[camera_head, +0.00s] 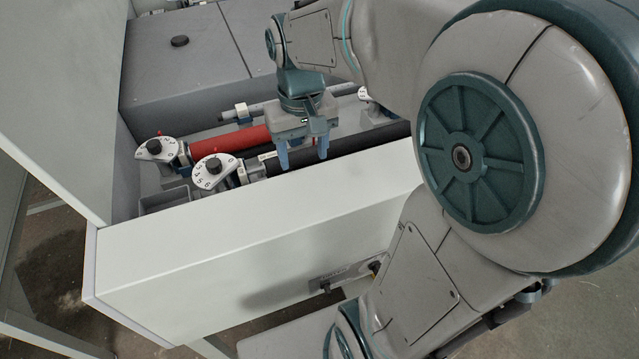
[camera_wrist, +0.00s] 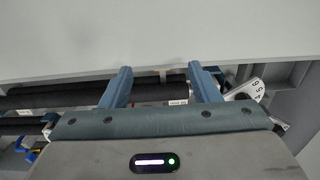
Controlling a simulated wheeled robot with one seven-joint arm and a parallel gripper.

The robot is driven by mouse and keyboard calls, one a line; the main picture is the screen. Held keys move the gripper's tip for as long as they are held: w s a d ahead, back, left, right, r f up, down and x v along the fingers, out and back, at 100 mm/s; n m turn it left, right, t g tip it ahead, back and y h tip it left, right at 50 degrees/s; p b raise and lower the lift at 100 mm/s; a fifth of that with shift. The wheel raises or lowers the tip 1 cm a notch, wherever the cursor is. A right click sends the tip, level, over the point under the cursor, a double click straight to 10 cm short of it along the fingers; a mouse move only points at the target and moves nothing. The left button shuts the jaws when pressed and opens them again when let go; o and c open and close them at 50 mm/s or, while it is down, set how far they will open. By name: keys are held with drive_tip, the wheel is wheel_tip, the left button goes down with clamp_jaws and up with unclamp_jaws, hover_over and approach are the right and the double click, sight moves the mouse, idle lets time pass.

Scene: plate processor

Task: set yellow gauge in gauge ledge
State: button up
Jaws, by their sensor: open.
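I cannot make out a yellow gauge for certain in either view. My gripper (camera_head: 302,155) is open, fingers pointing down, over the rollers behind the white front panel. It looks empty.
The white front panel (camera_head: 230,245) stands in front of the rollers. A red roller (camera_head: 228,144) and two white numbered dials (camera_head: 213,171) lie left of my gripper. A grey lid (camera_head: 185,70) with a black knob is behind. My arm covers the right side.

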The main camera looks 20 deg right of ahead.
drive_tip(key=s+t, duration=0.1)
drive_tip(key=s, duration=0.1)
drive_tip(key=s+t, duration=0.1)
drive_tip(key=s, duration=0.4)
drive_tip(key=shift+s+f+t, duration=0.25)
drive_tip(key=shift+f+t, duration=0.05)
drive_tip(key=shift+t, duration=0.1)
drive_tip(key=shift+s+f+t, duration=0.25)
drive_tip(key=shift+s+t, duration=0.05)
drive_tip(key=shift+s, duration=0.3)
